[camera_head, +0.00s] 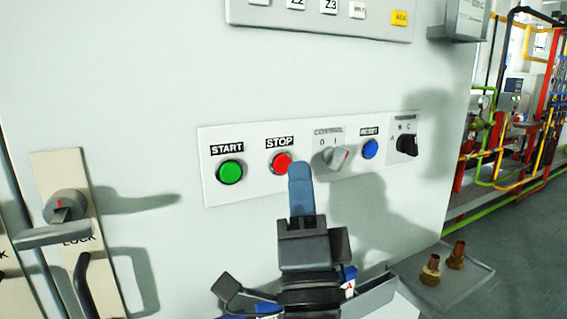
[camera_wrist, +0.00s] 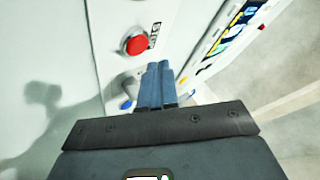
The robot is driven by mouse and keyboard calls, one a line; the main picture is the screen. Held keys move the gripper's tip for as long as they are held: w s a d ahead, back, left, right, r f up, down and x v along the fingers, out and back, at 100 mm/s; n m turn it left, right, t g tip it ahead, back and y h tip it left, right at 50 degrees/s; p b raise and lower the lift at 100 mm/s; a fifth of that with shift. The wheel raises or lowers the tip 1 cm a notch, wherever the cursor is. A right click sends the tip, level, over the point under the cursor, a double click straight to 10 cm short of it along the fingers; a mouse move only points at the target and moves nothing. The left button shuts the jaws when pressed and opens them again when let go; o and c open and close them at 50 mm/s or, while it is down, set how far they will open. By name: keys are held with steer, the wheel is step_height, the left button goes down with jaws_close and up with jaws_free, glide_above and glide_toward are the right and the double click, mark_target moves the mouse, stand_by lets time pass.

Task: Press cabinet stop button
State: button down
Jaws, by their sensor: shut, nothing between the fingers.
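The red stop button (camera_head: 281,163) sits under the "STOP" label on the white control strip (camera_head: 213,190) of the cabinet. It also shows in the wrist view (camera_wrist: 135,44), up and to the left of my fingertips. My gripper (camera_head: 300,172) is shut and empty, its blue fingers together. In the head view the fingertips are just right of and slightly below the red button and overlap its lower right edge. The wrist view shows the fingertips (camera_wrist: 158,66) apart from the button. How far they are from the panel is hard to tell.
A green start button (camera_head: 230,172) is left of the red one. A grey selector knob (camera_head: 337,157), a blue button (camera_head: 370,149) and a black knob (camera_head: 407,145) are to its right. A lock handle (camera_head: 66,212) sticks out at left. A small shelf (camera_head: 462,290) juts out at lower right.

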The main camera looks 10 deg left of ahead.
steer(key=s+d, duration=0.2)
steer(key=s, duration=0.1)
steer(key=shift+s+d, duration=0.15)
steer(key=shift+s, duration=0.1)
stand_by(0.4)
